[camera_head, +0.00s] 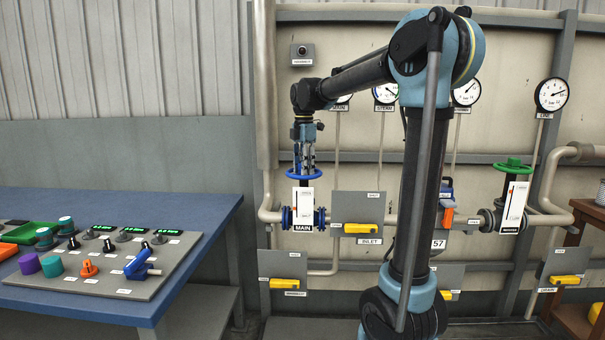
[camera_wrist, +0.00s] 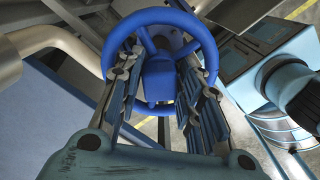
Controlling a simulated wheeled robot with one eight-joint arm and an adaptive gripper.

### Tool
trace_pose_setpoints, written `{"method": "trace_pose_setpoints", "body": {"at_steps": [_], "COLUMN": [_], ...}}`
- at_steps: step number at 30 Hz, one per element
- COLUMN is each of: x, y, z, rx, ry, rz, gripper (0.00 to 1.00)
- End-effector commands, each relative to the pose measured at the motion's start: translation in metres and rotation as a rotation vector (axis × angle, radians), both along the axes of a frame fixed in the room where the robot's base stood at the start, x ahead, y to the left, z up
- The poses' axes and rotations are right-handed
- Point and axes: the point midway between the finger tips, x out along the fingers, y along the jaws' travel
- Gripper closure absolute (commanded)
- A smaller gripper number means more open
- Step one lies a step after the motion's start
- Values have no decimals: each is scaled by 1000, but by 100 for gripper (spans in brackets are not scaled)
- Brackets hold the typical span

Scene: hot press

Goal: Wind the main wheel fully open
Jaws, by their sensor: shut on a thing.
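The main wheel (camera_head: 316,174) is a blue handwheel lying flat on top of the valve (camera_head: 288,216) labelled MAIN. My gripper (camera_head: 304,166) points straight down onto it from above. In the wrist view, the wheel's blue rim (camera_wrist: 152,16) circles the hub, and my gripper (camera_wrist: 160,66) has one finger on each side of the hub. The fingers reach inside the rim and are shut on the wheel. Their exact contact points are hard to see. A white indicator plate (camera_head: 304,203) stands in front of the valve; its marking is too small to read.
A green wheel (camera_head: 512,164) tops another valve at right. A grey panel with the yellow INLET handle (camera_head: 362,228) sits just right of the main valve. Gauges (camera_head: 551,95) line the wall. A blue table (camera_head: 195,215) with a control board stands at left.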

Motion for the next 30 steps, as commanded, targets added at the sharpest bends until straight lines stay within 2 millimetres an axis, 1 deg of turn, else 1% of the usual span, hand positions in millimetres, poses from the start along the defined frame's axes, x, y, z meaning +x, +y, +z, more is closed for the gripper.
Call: {"method": "trace_pose_setpoints", "body": {"at_steps": [1, 30], "x": [-3, -2], "y": [1, 0], "z": [0, 0], "rx": [2, 5], "ry": [6, 3], "rz": [48, 1042], "gripper": [88, 88]}}
